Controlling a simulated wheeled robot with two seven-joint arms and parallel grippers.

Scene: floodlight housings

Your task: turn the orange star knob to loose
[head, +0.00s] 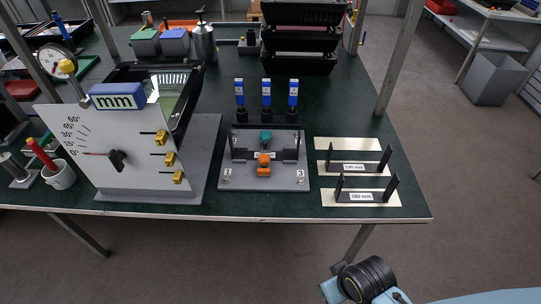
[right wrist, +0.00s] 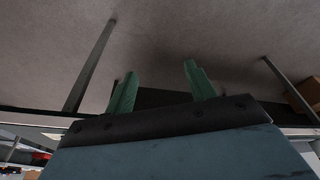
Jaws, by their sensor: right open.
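The orange star knob (head: 263,164) is on the small grey fixture plate (head: 235,180) near the front middle of the table in the head view. A teal knob (head: 265,136) is just behind it. The orange knob is small here, and I cannot tell how far it is turned. My right gripper (right wrist: 160,82) shows in the right wrist view with its two green fingers apart and nothing between them. It is away from the knob, which that view does not show. My left gripper is in neither view.
Black housings (head: 302,40) are at the back. The floor before the table is open.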

